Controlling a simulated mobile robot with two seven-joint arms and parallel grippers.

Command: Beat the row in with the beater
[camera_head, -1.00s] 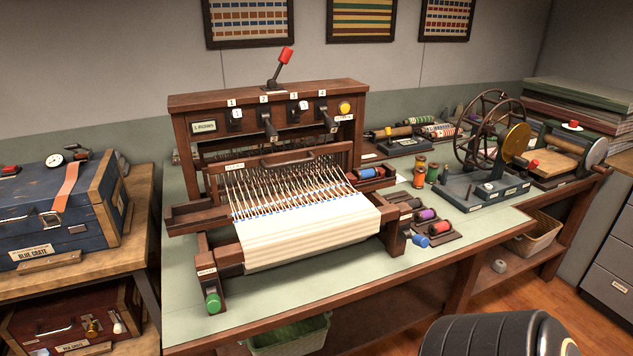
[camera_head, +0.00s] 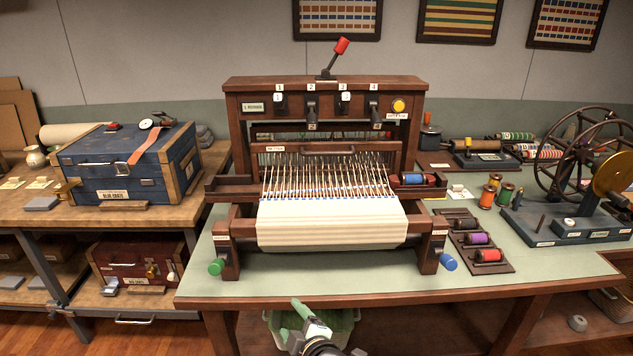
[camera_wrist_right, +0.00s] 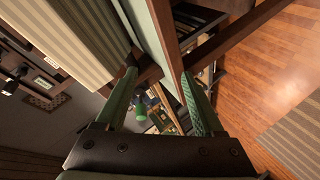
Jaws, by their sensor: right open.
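The wooden loom (camera_head: 236,112) stands on the pale green tabletop, nearly square to me. Its beater (camera_head: 328,158), a brown bar with a central handle and upright teeth, stands behind the white warp threads. Cream cloth (camera_head: 332,225) with a blue-flecked upper edge, the row, hangs over the front beam. My right gripper (camera_head: 294,319), with green fingers, is low in front of the table edge, well below and apart from the beater. In the right wrist view its fingers (camera_wrist_right: 159,72) are spread with nothing between them. My left gripper is out of view.
A spool rack (camera_head: 500,268) and a spinning wheel (camera_head: 565,228) stand farther right. A blue crate (camera_head: 120,165) is on the left bench. The table's front strip is clear.

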